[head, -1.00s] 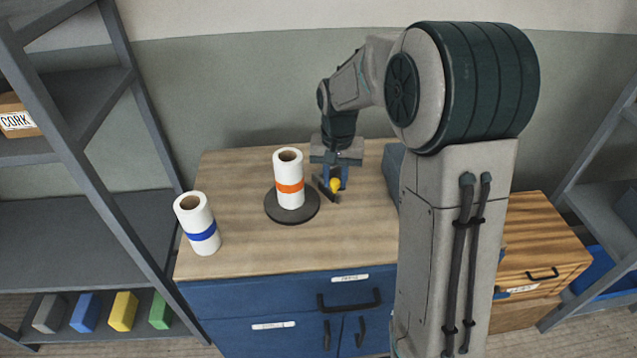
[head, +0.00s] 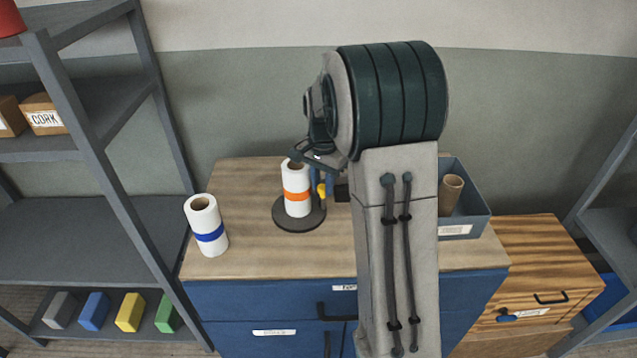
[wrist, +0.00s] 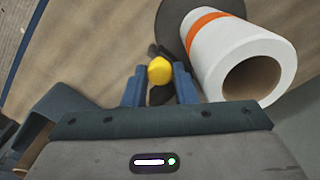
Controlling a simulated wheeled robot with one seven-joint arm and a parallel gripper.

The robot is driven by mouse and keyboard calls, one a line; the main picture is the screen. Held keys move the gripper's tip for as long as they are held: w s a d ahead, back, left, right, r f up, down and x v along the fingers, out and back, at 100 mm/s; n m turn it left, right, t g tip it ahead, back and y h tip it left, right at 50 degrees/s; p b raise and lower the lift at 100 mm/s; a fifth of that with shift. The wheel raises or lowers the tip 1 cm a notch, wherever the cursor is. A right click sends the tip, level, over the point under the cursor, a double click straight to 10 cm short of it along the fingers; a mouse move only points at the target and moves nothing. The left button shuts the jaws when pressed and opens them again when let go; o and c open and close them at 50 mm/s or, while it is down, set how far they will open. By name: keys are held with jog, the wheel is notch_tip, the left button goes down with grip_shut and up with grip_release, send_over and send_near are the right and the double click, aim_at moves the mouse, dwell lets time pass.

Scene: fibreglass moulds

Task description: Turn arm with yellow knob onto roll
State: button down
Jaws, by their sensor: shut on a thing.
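The roll with the orange band (head: 296,187) stands upright on a dark round base (head: 299,219) on the wooden top. It also shows in the wrist view (wrist: 232,58), close to the right of my gripper. The yellow knob (wrist: 160,71) sits between the blue fingers of my gripper (wrist: 160,82), which is shut on it. In the head view the knob (head: 321,190) is just right of the roll. A short dark piece of the arm shows beyond the knob in the wrist view; most of it is hidden. I cannot tell whether it touches the roll.
A roll with a blue band (head: 206,226) stands at the left of the cabinet top (head: 250,262). A grey bin (head: 476,222) with a brown tube (head: 451,190) is at the right. Shelving (head: 100,205) is on the left.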

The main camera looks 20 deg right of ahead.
jog(key=shift+d, duration=0.15)
jog(key=c, duration=1.2)
grip_release()
jog(key=shift+s, duration=0.1)
jog(key=shift+o, duration=0.2)
jog(key=shift+s+a, duration=0.1)
jog(key=shift+a, duration=0.1)
